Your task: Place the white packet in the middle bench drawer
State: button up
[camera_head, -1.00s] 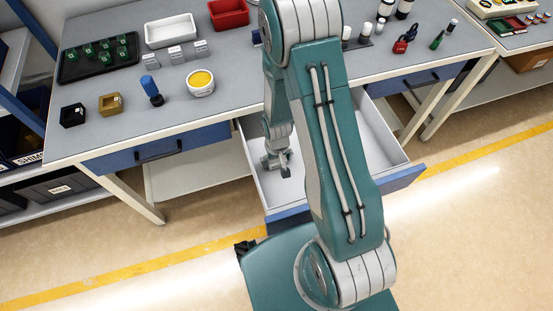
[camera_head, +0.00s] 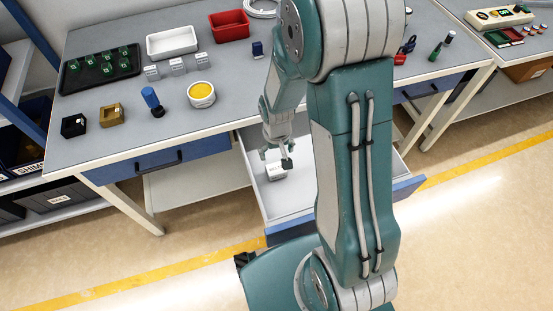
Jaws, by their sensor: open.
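The middle bench drawer (camera_head: 256,171) is pulled open below the bench top, its blue front toward me. The white packet (camera_head: 276,172) lies inside it, on the floor toward the left side. My gripper (camera_head: 278,160) is just above and behind the packet, pointing down, and is open. Whether a fingertip still touches the packet cannot be told at this size. My arm hides the right part of the drawer.
The bench top (camera_head: 225,120) carries a black tray (camera_head: 75,80), a white bin (camera_head: 173,44), a red bin (camera_head: 229,26), a yellow-filled tub (camera_head: 201,94) and small blocks. A shut left drawer (camera_head: 160,158) flanks the open one. Floor in front is clear.

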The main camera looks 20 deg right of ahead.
jog(key=s+r+t, duration=0.2)
jog(key=s+r, duration=0.2)
jog(key=r, duration=0.5)
jog(key=s+r+t, duration=0.1)
jog(key=s+r, duration=0.4)
jog(key=r, duration=0.5)
jog(key=s+r+t, duration=0.2)
jog(key=s+r, duration=0.3)
jog(key=r, duration=0.5)
jog(key=shift+t, duration=0.3)
